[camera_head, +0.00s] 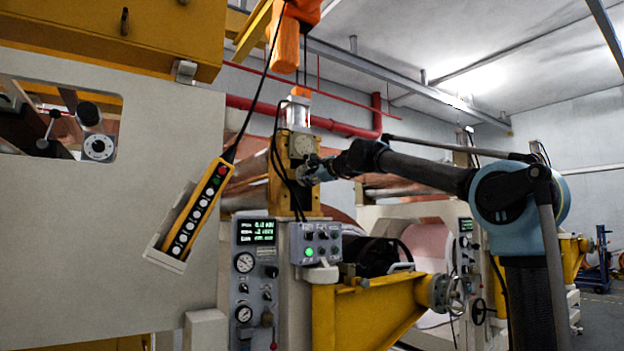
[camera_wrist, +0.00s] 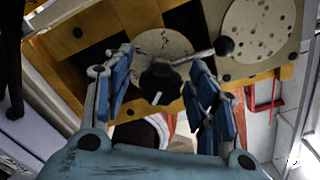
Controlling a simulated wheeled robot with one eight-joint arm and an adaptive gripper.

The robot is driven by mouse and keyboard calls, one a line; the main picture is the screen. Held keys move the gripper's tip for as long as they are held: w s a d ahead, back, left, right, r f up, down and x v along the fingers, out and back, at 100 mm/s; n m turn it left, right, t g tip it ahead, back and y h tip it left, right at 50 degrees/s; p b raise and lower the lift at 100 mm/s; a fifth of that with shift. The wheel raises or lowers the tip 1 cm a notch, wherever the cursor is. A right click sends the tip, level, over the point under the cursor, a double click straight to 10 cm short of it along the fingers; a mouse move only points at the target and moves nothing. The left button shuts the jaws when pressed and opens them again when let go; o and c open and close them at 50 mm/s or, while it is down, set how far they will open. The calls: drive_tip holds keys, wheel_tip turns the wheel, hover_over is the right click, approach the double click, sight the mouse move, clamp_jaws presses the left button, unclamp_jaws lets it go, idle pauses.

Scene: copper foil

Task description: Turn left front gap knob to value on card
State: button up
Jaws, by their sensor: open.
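In the wrist view a black knob (camera_wrist: 160,84) with a white pointer mark sits in front of a round pale dial plate (camera_wrist: 160,42). My gripper (camera_wrist: 160,63) is open, with one blue-padded finger on each side of the knob and gaps visible between. A lever with a black ball end (camera_wrist: 224,46) crosses the plate towards the upper right. In the head view my gripper (camera_head: 312,171) is at the yellow front block (camera_head: 282,195), below a round dial (camera_head: 301,145); the knob there is hidden. I cannot make out a value card.
A second round plate (camera_wrist: 258,30) is beside the knob in the wrist view. In the head view a hanging pendant (camera_head: 200,210), a gauge panel (camera_head: 256,285) and a button box (camera_head: 316,243) are left of and below the gripper. A yellow beam (camera_head: 375,315) stands below my arm.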

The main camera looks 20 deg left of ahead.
drive_tip(key=c, duration=1.1)
drive_tip(key=shift+n, duration=0.3)
drive_tip(key=shift+n, duration=1.4)
drive_tip(key=o, duration=1.1)
